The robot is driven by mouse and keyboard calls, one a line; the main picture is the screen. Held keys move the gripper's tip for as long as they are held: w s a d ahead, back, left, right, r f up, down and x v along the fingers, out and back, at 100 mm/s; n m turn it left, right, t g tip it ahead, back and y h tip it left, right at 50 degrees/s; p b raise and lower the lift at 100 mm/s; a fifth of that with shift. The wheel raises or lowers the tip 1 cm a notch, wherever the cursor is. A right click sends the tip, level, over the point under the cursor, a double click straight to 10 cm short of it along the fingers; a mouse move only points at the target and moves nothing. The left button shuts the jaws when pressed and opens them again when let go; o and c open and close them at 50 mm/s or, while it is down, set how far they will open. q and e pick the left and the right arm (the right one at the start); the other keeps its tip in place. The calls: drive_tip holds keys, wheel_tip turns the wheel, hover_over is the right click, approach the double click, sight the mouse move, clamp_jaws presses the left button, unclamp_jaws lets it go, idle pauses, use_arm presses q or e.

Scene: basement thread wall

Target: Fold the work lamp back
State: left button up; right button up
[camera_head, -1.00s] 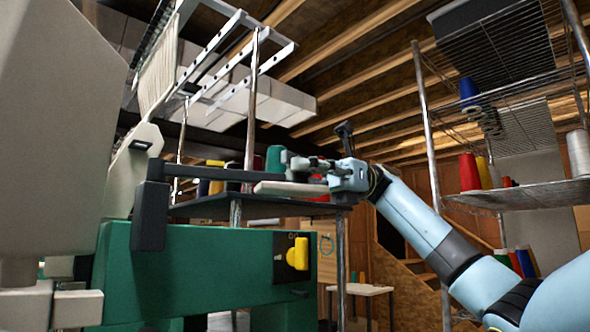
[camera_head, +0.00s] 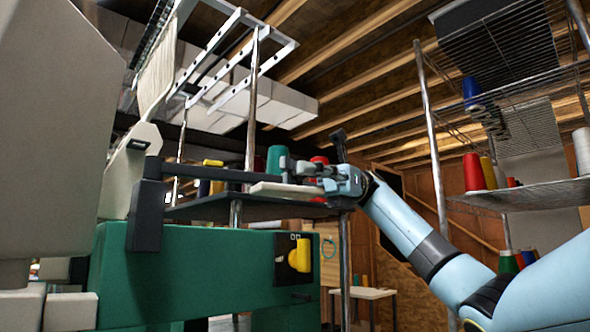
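The work lamp has a dark upright block (camera_head: 146,215), a thin dark horizontal arm (camera_head: 215,174) and a pale flat head (camera_head: 283,190) at its right end. It reaches across above a green machine body (camera_head: 190,265). My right gripper (camera_head: 292,172) is at the lamp's right end, its fingers pointing left just above and around the pale head. They overlap the end of the lamp arm in the picture, so I cannot tell whether they grip it. My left gripper is not in view.
A large pale machine housing (camera_head: 55,130) fills the left side. A yellow knob (camera_head: 300,256) sits on the green body. A dark shelf with thread cones (camera_head: 274,160) stands behind the lamp. A wire rack with spools (camera_head: 473,172) is on the right.

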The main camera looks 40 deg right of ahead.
drive_tip(key=shift+o, duration=1.1)
drive_tip(key=shift+d, duration=0.25)
drive_tip(key=shift+o, duration=0.9)
drive_tip(key=shift+a, duration=0.35)
drive_tip(key=w+d, duration=0.1)
drive_tip(key=d, duration=0.6)
drive_tip(key=shift+d, duration=0.25)
drive_tip(key=shift+c, duration=0.2)
